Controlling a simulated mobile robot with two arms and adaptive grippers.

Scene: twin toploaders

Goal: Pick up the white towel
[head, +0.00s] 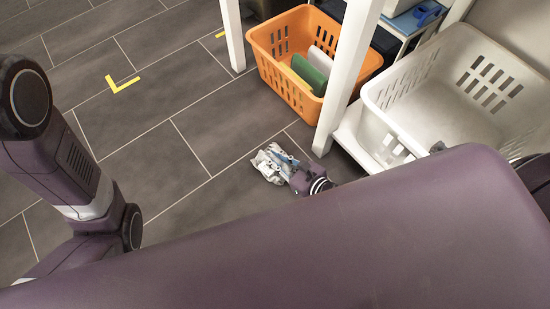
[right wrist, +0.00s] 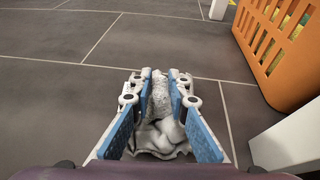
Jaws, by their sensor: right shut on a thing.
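The white towel (head: 265,167) is a crumpled bundle low over the grey tiled floor in the head view. My right gripper (head: 276,160) is shut on it. In the right wrist view the towel (right wrist: 161,128) bunches between the blue finger pads of the right gripper (right wrist: 161,88) and bulges below them. I cannot tell whether its underside touches the floor. My left arm shows at the left of the head view, but its gripper is out of view.
An orange basket (head: 262,66) with a green and a pale folded cloth stands behind white frame legs (head: 345,75). A white basket (head: 374,92) sits at the right. Yellow corner tape (head: 122,85) marks the floor. The floor at left is clear.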

